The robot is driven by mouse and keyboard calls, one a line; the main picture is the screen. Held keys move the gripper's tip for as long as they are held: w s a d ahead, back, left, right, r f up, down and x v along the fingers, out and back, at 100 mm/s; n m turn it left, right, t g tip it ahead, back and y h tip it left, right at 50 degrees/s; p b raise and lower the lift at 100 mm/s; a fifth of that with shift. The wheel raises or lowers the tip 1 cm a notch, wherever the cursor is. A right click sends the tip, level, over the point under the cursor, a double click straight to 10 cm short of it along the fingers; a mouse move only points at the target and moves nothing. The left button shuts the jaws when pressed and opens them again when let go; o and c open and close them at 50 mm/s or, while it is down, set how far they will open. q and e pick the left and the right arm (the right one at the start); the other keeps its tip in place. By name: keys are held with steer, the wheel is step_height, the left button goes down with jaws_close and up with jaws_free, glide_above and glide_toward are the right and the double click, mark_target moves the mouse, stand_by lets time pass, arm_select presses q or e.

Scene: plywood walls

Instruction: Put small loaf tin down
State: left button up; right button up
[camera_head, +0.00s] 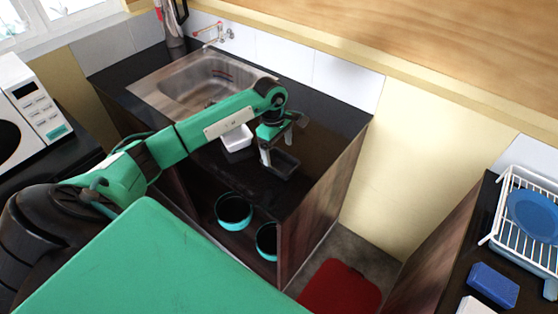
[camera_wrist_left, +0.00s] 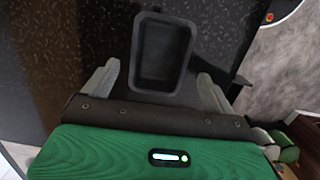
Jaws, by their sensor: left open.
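The small loaf tin (camera_head: 285,163) is dark and rectangular and rests on the black counter (camera_head: 320,127), to the right of a white container. In the left wrist view the tin (camera_wrist_left: 160,55) shows from above, empty, just ahead of and between the spread fingers. My left gripper (camera_head: 278,152) is open above the counter at the tin, with one finger at its left side. The gripper also shows open in the left wrist view (camera_wrist_left: 158,85), with a gap between each finger and the tin. My right gripper is not in view.
A white container (camera_head: 236,138) stands left of the tin, partly behind my arm. The metal sink (camera_head: 190,82) is further back. Teal-rimmed pots (camera_head: 233,226) sit below the counter. A white dish rack (camera_head: 515,238) and blue sponge (camera_head: 493,284) are at the right.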

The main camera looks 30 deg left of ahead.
arm_select(q)
step_height(320, 180, up, 7)
steer(key=b, duration=0.2)
steer(key=shift+a, duration=0.4)
